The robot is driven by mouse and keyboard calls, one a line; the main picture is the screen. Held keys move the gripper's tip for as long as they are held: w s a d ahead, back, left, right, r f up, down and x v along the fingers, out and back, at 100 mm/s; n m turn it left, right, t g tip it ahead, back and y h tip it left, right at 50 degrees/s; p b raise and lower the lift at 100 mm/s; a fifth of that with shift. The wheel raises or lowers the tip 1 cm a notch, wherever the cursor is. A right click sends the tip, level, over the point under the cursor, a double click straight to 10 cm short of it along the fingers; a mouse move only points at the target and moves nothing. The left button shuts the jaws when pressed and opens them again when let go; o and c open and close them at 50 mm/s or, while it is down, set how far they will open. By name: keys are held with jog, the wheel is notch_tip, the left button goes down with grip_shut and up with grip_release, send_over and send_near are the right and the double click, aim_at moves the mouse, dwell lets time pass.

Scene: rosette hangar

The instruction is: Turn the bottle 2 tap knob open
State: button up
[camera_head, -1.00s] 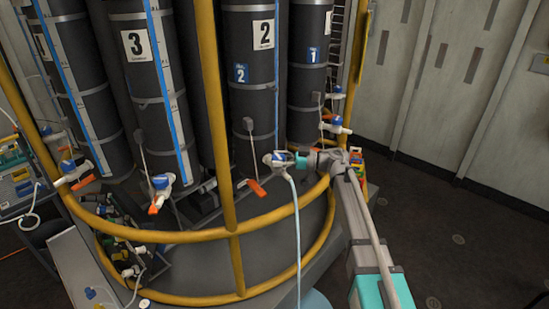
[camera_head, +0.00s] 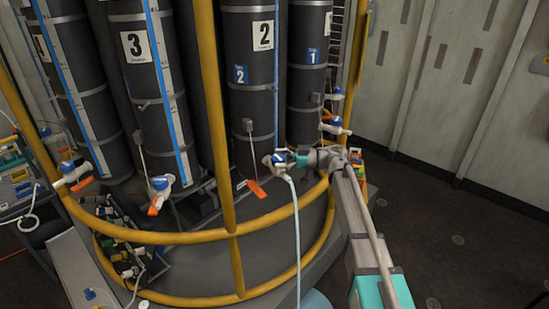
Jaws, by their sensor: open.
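Bottle 2 (camera_head: 252,90) is a tall dark cylinder with a white "2" label and a blue tag, standing behind the yellow rail. Its tap (camera_head: 279,160) is low in front of it, with a blue knob and white body. A pale hose (camera_head: 296,225) hangs down from the tap. An orange tag (camera_head: 257,189) hangs to its left. My gripper (camera_head: 292,158) is open and comes in from the right, with its fingers right beside the blue knob. The fingertips are small here, and I cannot tell whether they touch the knob or straddle it.
Yellow rails (camera_head: 233,235) curve around the bottles, with an upright left of the tap. Bottle 3 (camera_head: 140,80) with its tap (camera_head: 160,190) stands left; bottle 1 (camera_head: 308,80) with another tap (camera_head: 335,126) stands right. The floor at right is clear.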

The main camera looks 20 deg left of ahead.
jog(key=shift+d, duration=0.2)
jog(key=v, duration=1.1)
jog(key=shift+d, duration=0.35)
jog(key=shift+w+r, duration=0.1)
jog(key=shift+w, duration=0.05)
